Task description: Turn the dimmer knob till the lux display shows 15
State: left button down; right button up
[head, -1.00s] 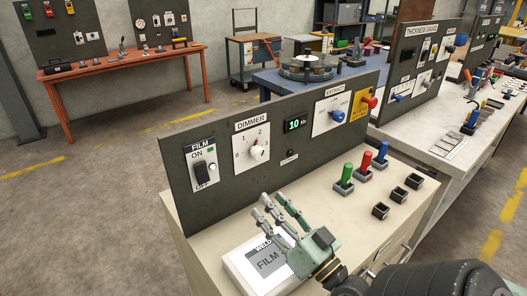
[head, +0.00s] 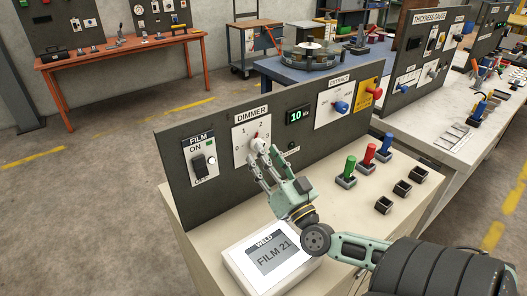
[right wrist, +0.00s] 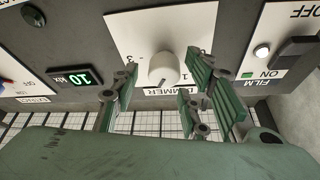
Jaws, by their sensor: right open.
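The white dimmer knob (head: 259,145) sits on a white DIMMER plate (head: 244,138) with a 0 to 3 scale on the dark upright panel. The lux display (head: 297,116) to its right reads 10 in green. My right gripper (head: 266,163) is open just in front of the knob. In the right wrist view the knob (right wrist: 163,69) stands between the spread green fingers (right wrist: 160,98), with gaps on both sides; I see no clear contact. The fingers hide part of the knob's lower side in the head view. My left gripper is not in view.
The FILM switch (head: 200,163) is left of the dimmer. The EXTRACT knob (head: 341,107) and a red button (head: 377,93) are to the right. A WELD FILM 21 box (head: 230,257), green, red and blue handled levers and black sockets (head: 402,188) sit on the bench.

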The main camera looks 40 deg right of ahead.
jog(key=shift+x, duration=1)
jog(key=shift+f, duration=0.1)
jog(key=shift+c, duration=0.3)
grip_shut()
